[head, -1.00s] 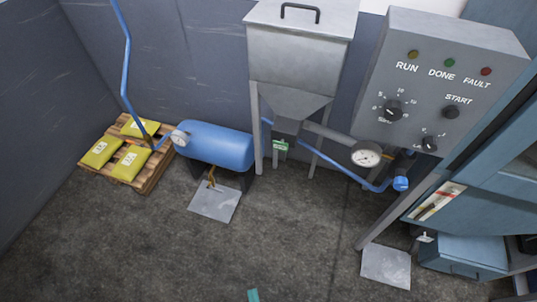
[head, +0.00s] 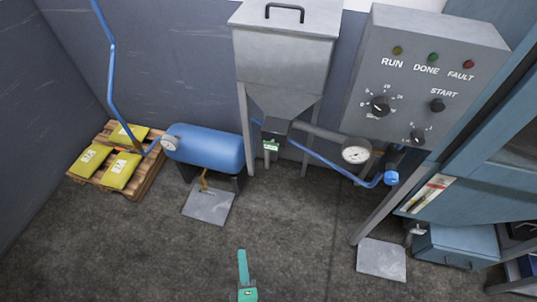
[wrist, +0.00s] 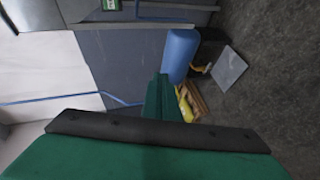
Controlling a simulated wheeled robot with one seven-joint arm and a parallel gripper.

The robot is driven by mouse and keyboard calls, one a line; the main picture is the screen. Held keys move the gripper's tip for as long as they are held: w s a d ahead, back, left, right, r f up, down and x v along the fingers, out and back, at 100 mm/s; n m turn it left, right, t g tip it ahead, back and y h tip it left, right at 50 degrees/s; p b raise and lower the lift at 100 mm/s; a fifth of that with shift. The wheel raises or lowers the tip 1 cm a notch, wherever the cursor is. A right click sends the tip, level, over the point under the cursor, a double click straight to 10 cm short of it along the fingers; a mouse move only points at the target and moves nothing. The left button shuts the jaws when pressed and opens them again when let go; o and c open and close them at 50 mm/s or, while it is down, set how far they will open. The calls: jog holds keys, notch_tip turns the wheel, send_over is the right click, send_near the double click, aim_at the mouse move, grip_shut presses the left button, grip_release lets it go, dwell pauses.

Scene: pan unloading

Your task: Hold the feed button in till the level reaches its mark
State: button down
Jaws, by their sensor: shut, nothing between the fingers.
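My gripper (head: 242,268) shows as a teal shape at the bottom of the head view, over bare floor and well apart from the equipment. In the wrist view its green fingers (wrist: 163,98) are together and empty. A grey control box (head: 430,75) at upper right has RUN, DONE and FAULT lamps, a black knob under START (head: 437,105) and two dials. I cannot read any button marked feed. A grey hopper (head: 284,60) stands left of the box, with a small green label (head: 270,145) under its outlet. A level mark is not clearly seen.
A blue tank (head: 205,148) and a pallet (head: 148,180) with yellow sacks stand at left. A round gauge (head: 356,151) and blue pipe lie below the box. A blue-grey cabinet (head: 480,185) stands at right. The middle floor is clear.

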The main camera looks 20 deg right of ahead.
aim_at(271, 147)
jog(key=w+d+r+n+h, duration=0.3)
jog(key=w+d+n+h, duration=0.1)
jog(key=w+n, duration=0.3)
jog(key=w+d+r+n+h, duration=0.3)
jog(key=w+d+n, duration=0.4)
jog(key=w, duration=0.5)
jog(key=shift+w+d+r+t+h, duration=0.2)
jog(key=shift+w+t+h, duration=0.1)
jog(key=shift+h, duration=0.2)
jog(key=shift+s, duration=0.1)
jog(key=x, duration=1.3)
jog(key=shift+w+d+f, duration=0.1)
jog(key=shift+w+d, duration=0.15)
jog(key=shift+d, duration=0.05)
jog(key=shift+w, duration=0.2)
